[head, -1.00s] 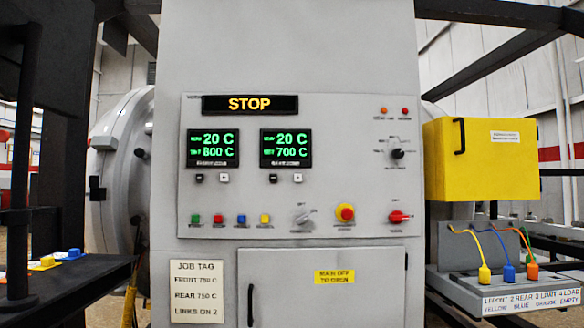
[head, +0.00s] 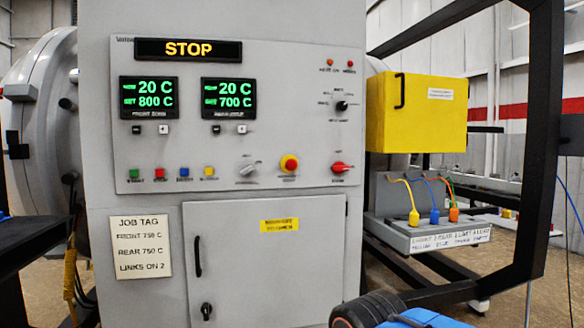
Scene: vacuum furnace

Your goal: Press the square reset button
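My gripper is not in view. No button is covered.
The panel also has a red mushroom button (head: 289,163), a red rotary switch (head: 340,168) and a STOP display (head: 189,49). A yellow box (head: 430,112) stands right of the cabinet, above a grey tray (head: 378,222) with coloured plugs. A dark frame (head: 538,170) is at right.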

